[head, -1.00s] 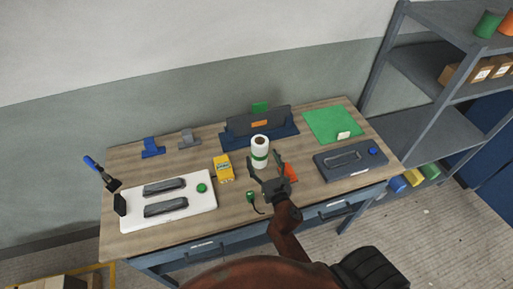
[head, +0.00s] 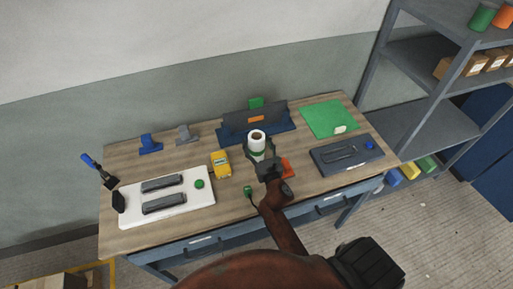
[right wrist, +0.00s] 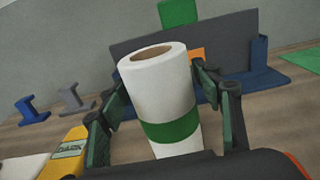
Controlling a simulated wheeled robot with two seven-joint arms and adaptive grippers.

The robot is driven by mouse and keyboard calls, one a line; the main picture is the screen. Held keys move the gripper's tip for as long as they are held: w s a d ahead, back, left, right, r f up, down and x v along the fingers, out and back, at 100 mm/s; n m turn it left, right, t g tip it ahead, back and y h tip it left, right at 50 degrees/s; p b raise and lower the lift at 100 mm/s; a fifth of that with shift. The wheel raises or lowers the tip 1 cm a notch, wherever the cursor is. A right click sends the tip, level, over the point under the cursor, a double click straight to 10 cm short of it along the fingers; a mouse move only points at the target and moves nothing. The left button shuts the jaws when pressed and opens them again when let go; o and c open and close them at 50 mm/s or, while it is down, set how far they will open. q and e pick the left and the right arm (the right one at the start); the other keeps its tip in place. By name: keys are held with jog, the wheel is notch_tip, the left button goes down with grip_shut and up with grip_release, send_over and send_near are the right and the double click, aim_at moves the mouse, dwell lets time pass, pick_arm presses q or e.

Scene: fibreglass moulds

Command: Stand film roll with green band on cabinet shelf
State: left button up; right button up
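The film roll (head: 257,140) is white with a green band and stands upright on the workbench, in front of a dark blue stand. In the right wrist view the roll (right wrist: 158,90) fills the middle, with its green band (right wrist: 172,131) low on its side. My right gripper (head: 260,157) is open around the roll, one finger on each side. In the right wrist view a small gap shows between the left finger and the roll. The grey shelf unit (head: 412,122) stands right of the bench. My left gripper is out of view.
A yellow box (head: 220,164) stands left of the roll. A dark tray (head: 345,152) and a green mat (head: 328,118) lie to the right. A white board (head: 160,217) lies at left. The middle shelf holds cardboard boxes (head: 470,66); the lower shelf has bare room.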

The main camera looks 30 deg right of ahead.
jog(key=c, duration=1.2)
jog(key=shift+r, duration=0.1)
jog(key=shift+c, duration=1.3)
jog(key=shift+r, duration=0.1)
